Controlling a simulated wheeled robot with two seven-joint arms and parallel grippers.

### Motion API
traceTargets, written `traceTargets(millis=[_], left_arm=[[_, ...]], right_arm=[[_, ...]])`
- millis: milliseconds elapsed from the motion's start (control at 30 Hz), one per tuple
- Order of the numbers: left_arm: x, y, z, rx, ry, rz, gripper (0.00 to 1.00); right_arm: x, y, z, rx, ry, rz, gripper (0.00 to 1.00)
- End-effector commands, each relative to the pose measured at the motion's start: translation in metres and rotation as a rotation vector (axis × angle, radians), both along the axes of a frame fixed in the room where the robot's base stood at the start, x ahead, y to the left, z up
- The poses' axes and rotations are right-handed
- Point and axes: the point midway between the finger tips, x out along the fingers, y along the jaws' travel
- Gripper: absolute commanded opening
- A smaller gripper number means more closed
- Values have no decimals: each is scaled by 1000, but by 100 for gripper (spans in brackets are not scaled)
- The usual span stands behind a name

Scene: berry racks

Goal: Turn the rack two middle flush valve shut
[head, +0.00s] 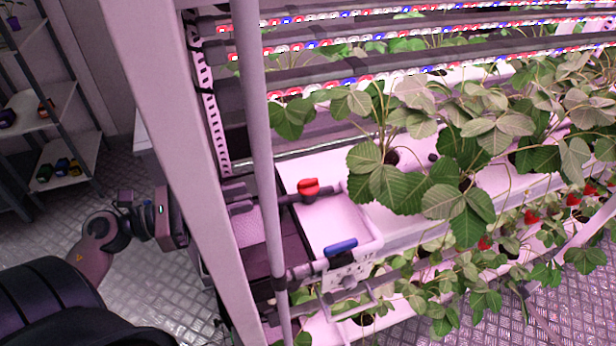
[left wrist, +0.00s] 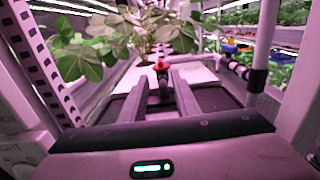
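A red valve handle (head: 308,187) sits on a dark pipe fitting at the near end of a white growing channel, behind the pale upright post. In the left wrist view the red handle (left wrist: 161,64) stands straight ahead, beyond the fingertips and lined up with the gap between them. My left gripper (head: 242,199) reaches in past the post from the left, its fingers apart and empty, a short way from the red handle. The two fingers also show in the left wrist view (left wrist: 160,80). My right gripper is in neither view.
A blue valve handle (head: 340,247) sits lower on the white pipework. A wide pale post (head: 195,150) and a thin vertical pipe (head: 258,140) stand close to my left arm. Strawberry plants (head: 390,185) overhang the channel on the right. Shelves (head: 65,160) stand at the far left.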

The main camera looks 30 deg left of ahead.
Motion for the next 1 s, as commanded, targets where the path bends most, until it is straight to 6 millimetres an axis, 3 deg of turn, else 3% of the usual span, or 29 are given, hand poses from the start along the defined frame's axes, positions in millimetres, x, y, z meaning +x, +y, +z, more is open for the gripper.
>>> traceTargets(millis=[700, 1000], left_arm=[[91, -82, 6, -3, -2, -1, 29], [113, -102, 2, -1, 0, -1, 29]], right_arm=[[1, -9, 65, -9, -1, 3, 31], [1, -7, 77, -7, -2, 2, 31]])
